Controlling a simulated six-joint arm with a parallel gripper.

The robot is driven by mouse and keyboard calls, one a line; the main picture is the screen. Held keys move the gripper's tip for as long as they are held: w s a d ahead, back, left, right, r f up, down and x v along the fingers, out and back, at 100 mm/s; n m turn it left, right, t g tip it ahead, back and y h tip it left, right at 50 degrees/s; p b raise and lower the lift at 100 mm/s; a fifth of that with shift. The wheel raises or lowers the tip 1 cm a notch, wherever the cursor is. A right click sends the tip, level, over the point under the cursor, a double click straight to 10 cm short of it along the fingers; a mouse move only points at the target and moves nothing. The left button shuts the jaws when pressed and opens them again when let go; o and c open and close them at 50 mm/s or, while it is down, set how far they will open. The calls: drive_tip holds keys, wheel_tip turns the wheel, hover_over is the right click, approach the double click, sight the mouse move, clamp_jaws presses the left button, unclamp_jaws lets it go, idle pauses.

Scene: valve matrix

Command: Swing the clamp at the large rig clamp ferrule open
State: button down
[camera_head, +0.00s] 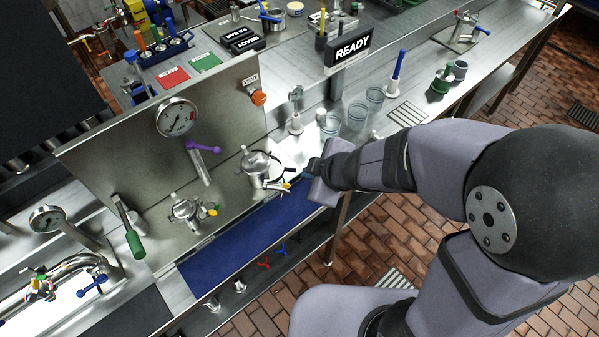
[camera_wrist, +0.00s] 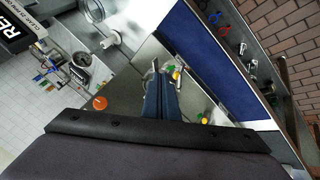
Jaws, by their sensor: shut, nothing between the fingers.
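The large steel clamp ferrule (camera_head: 256,163) stands at the lower right of the upright steel panel in the head view. A clamp (camera_head: 277,185) with a yellow end piece sits at its right side. I cannot tell how far the clamp is open. My gripper (camera_head: 300,174) is just right of the ferrule and close to the clamp; contact is unclear. In the wrist view my gripper's blue fingers (camera_wrist: 158,82) are together and empty. They hide most of the ferrule there, and a yellow part (camera_wrist: 177,74) shows beside them.
A smaller steel fitting (camera_head: 185,209) with a yellow knob is left of the ferrule. A purple-handled valve (camera_head: 203,162) and a gauge (camera_head: 177,118) are on the panel. A blue mat (camera_head: 235,240) lies in front. Clear cups (camera_head: 357,116) and a READY sign (camera_head: 350,49) stand behind.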

drive_tip(key=b+x, duration=0.6)
drive_tip(key=x, duration=0.4)
drive_tip(key=shift+b, duration=0.3)
drive_tip(key=shift+d, duration=0.1)
drive_tip(key=shift+w+d+n+p, duration=0.2)
drive_tip(key=shift+w+n+p, duration=0.1)
drive_tip(key=shift+p, duration=0.3)
drive_tip(key=shift+r, duration=0.1)
drive_tip(key=w+d+p, duration=0.2)
drive_tip(key=w+p, duration=0.9)
drive_tip(key=p, duration=0.3)
drive_tip(key=shift+w+n+g+y, duration=0.3)
drive_tip(key=shift+w+n+y, duration=0.05)
drive_tip(key=shift+n+y, duration=0.05)
